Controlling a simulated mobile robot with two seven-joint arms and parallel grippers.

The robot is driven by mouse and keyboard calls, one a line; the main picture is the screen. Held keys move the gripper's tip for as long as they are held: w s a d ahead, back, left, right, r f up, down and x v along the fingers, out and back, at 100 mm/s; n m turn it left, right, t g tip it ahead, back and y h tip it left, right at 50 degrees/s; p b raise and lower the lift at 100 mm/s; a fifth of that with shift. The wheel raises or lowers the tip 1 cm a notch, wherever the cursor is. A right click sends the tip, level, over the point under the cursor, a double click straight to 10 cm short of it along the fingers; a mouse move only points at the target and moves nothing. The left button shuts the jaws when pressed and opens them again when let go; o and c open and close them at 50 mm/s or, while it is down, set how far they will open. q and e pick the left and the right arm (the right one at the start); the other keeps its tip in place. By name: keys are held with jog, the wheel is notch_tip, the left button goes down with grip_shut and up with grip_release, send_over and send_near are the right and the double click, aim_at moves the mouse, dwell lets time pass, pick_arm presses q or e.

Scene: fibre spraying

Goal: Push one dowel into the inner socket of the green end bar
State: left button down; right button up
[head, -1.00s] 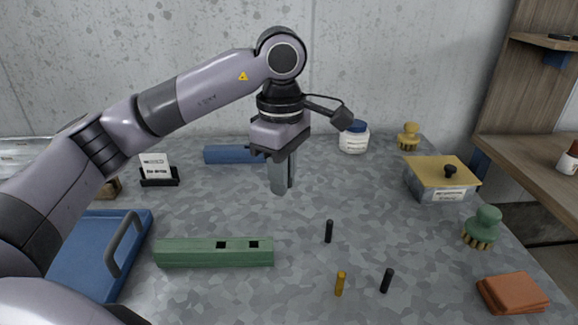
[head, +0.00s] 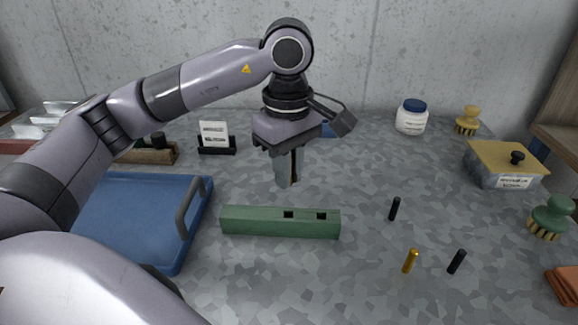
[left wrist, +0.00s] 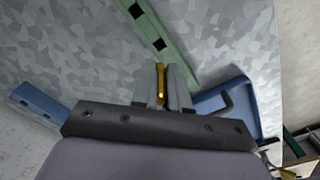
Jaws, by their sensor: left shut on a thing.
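The green end bar (head: 262,221) lies on the table in the head view, with two dark square sockets in its top toward the right half. It also shows in the left wrist view (left wrist: 178,50). My left gripper (head: 289,182) is above the table just behind the bar, pointing down. In the left wrist view its fingers are shut on a brass-coloured dowel (left wrist: 160,84). The dowel is apart from the bar. My right gripper is not in view.
A blue tray (head: 140,215) with a grey handle is left of the bar. A blue bar (left wrist: 38,101) lies behind the gripper. A white jar (head: 411,119), a yellow-lidded box (head: 505,165) and brushes stand at the right. The table in front of the bar is clear.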

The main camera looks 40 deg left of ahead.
pick_arm(q)
jog(key=shift+f+b, duration=0.8)
notch_tip(320, 180, down, 2)
jog(key=shift+f+b, duration=0.25)
jog(key=shift+b, duration=0.85)
jog(key=shift+f+b, duration=0.65)
jog(key=shift+f, duration=0.2)
jog(key=shift+b, duration=0.35)
jog(key=shift+f, duration=0.2)
